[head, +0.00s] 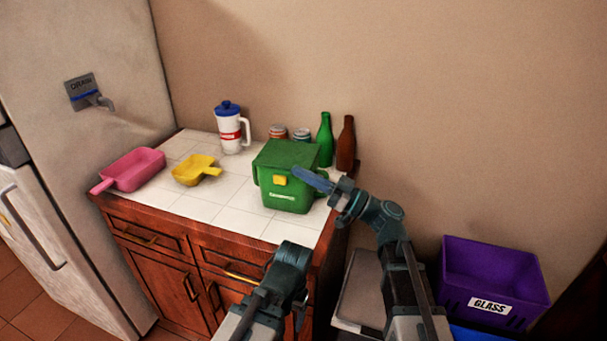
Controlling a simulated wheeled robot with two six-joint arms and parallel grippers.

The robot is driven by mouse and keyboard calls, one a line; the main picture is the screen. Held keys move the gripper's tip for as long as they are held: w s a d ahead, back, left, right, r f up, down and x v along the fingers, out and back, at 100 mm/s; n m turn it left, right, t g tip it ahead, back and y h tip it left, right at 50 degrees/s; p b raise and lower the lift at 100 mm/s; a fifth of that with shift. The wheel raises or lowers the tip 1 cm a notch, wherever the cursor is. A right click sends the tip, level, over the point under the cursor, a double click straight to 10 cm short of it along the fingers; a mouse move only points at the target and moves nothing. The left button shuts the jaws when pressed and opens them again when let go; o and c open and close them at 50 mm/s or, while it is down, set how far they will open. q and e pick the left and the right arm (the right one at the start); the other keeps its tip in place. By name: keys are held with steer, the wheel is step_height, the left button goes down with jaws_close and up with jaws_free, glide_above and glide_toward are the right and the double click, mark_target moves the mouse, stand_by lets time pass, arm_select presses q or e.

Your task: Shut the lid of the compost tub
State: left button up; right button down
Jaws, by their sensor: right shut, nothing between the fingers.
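The green compost tub (290,198) stands on the white tiled counter, with a pale label and a yellow piece on its front. Its darker green lid (288,153) lies over the top; I cannot tell whether it is fully down. My right gripper (308,178) is shut and empty, its blue fingers in front of the tub's upper right front, close to the lid edge. I cannot tell whether they touch it. My left arm shows at the bottom centre, in front of the cabinet, but its gripper does not show.
On the counter (225,216) are a pink scoop (135,168), a yellow scoop (195,170), a white jug (229,132), two cans, a green bottle (325,140) and a brown bottle (346,146). A purple bin (494,272) marked GLASS stands at right. The front counter tiles are clear.

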steer(key=shift+f, duration=0.1)
step_height(320, 180, up, 5)
steer(key=p, duration=0.5)
steer(key=b+v, duration=0.4)
steer(key=v, duration=0.6)
steer(key=shift+f, duration=0.4)
steer(key=shift+w+d, duration=0.1)
steer(key=shift+w, duration=0.05)
